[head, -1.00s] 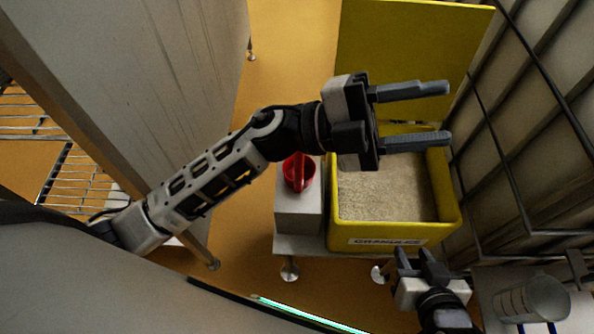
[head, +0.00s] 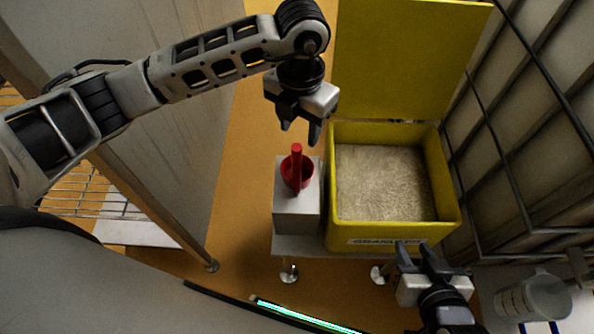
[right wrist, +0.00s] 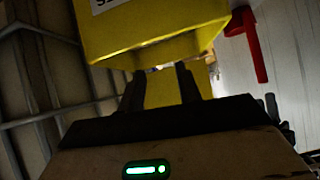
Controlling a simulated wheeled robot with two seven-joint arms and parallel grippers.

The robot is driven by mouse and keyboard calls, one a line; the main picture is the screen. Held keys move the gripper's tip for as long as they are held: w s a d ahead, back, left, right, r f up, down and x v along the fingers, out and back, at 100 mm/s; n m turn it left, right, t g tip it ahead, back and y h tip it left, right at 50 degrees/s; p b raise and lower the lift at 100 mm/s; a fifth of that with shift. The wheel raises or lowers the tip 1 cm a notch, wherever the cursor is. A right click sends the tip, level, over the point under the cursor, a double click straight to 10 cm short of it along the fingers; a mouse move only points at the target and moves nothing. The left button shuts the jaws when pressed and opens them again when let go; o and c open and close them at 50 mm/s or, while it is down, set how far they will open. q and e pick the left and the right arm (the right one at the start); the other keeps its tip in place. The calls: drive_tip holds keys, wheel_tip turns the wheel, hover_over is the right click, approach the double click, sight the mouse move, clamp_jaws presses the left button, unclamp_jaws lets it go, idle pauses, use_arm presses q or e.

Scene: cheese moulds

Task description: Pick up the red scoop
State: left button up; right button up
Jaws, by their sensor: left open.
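The red scoop (head: 297,182) stands on a grey block (head: 297,213) left of the yellow bin, its handle pointing up and away from me. It also shows as a red shape at the upper right of the right wrist view (right wrist: 252,45). My left gripper (head: 299,134) is open and empty, pointing down just beyond the scoop's handle and apart from it. My right gripper (head: 416,247) is at the bin's front right. In the right wrist view its fingers (right wrist: 160,74) are apart with nothing between them.
The yellow bin (head: 336,232) holds pale granules, and its lid (head: 400,60) stands open behind it. A clear measuring jug (head: 535,298) is at the lower right. A wire rack (head: 500,200) borders the right side. A grey panel (head: 190,130) stands on the left.

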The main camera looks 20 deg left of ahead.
sight(296, 154)
use_arm(q)
wheel_tip(296, 154, down, 3)
drive_tip(key=shift+f, duration=0.15)
drive_tip(key=shift+s+a+f+p, duration=0.1)
drive_tip(key=shift+a+f+p, duration=0.1)
drive_tip(key=shift+f, duration=1.15)
drive_tip(key=shift+s+a+f+p, duration=0.1)
drive_tip(key=shift+f+p, duration=0.05)
drive_tip(key=shift+f, duration=1.2)
clamp_jaws()
